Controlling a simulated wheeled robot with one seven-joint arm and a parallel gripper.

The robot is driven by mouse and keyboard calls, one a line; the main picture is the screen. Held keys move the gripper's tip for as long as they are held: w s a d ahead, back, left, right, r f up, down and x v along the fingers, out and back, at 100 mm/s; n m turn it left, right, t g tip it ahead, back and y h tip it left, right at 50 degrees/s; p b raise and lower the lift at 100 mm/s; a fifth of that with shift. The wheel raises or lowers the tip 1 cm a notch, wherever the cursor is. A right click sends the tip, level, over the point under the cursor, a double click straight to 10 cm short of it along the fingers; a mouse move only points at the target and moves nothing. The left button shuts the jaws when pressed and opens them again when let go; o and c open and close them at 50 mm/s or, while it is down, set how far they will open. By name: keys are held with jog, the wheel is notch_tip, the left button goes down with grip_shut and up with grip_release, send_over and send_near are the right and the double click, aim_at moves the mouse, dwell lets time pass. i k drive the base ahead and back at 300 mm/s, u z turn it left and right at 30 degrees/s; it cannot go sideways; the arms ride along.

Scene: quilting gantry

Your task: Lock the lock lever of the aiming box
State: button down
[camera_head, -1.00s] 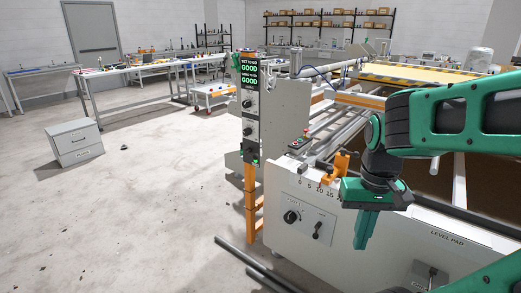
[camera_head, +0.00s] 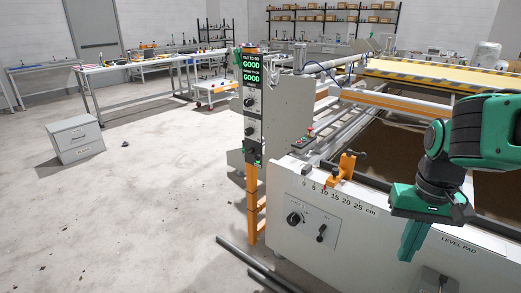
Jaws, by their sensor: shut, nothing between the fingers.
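My gripper (camera_head: 411,243) is green, points down and is shut and empty. It hangs in front of the white machine end on the right, apart from the controls. A tall dark box (camera_head: 251,110) with a screen reading GOOD twice stands on an orange post; it has knobs and a green light low down. A lever-like control (camera_head: 321,233) sits beside a round black knob (camera_head: 294,219) on a panel of the white front. An orange clamp-like piece (camera_head: 345,168) with a dark knob stands above the centimetre scale. I cannot tell which part is the aiming box's lock lever.
The white machine front (camera_head: 340,255) carries a LEVEL PAD label and another control (camera_head: 440,283) low on the right. Dark rails (camera_head: 262,270) lie near the floor. A grey drawer cabinet (camera_head: 76,140) stands at left. The floor between is mostly clear.

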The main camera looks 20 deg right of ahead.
aim_at(257, 157)
jog(key=z, duration=0.05)
jog(key=i, duration=1)
jog(key=u, duration=0.05)
